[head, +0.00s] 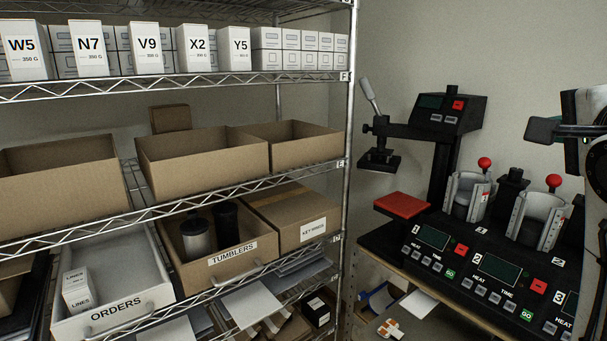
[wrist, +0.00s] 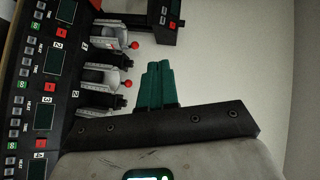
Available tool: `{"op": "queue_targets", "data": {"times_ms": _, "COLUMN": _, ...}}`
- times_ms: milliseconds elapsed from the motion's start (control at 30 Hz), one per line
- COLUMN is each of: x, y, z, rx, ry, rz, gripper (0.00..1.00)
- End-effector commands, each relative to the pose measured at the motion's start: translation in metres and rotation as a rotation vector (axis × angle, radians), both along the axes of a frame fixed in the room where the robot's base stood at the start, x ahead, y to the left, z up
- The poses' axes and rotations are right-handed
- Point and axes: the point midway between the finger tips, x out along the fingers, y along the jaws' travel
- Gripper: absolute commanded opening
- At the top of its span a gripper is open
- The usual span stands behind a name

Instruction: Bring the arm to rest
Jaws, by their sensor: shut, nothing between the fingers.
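My gripper shows in the wrist view (wrist: 156,84) with its two green fingers side by side and pressed together, nothing between them. In the head view my gripper (head: 543,130) is at the right edge, above and in front of the mug presses, clear of them. Part of my arm is cut off by the frame edge there. The mug press (head: 470,270) stands on a bench at the right, with numbered stations, and it also shows turned sideways in the wrist view (wrist: 45,75).
A wire shelf at the left holds white boxes (head: 90,50), open cartons (head: 200,160), a TUMBLERS box (head: 235,249) with dark and grey tumblers, and an ORDERS bin (head: 115,314). A heat press with a red pad (head: 402,204) stands beside the shelf post. The wall behind is bare.

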Motion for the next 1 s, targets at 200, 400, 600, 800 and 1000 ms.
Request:
{"op": "queue_targets", "data": {"times_ms": 200, "x": 0.005, "y": 0.002, "z": -0.038, "rx": -0.032, "ry": 0.072, "rz": 0.024, "gripper": 0.00}}
{"op": "queue_targets", "data": {"times_ms": 400, "x": 0.008, "y": 0.006, "z": -0.092, "rx": -0.081, "ry": 0.177, "rz": 0.063, "gripper": 0.00}}
{"op": "queue_targets", "data": {"times_ms": 600, "x": 0.003, "y": 0.018, "z": -0.177, "rx": -0.165, "ry": 0.339, "rz": 0.143, "gripper": 0.00}}
{"op": "queue_targets", "data": {"times_ms": 800, "x": -0.028, "y": 0.040, "z": -0.299, "rx": -0.301, "ry": 0.575, "rz": 0.296, "gripper": 0.00}}
{"op": "queue_targets", "data": {"times_ms": 1000, "x": -0.089, "y": 0.062, "z": -0.410, "rx": -0.455, "ry": 0.804, "rz": 0.496, "gripper": 0.00}}
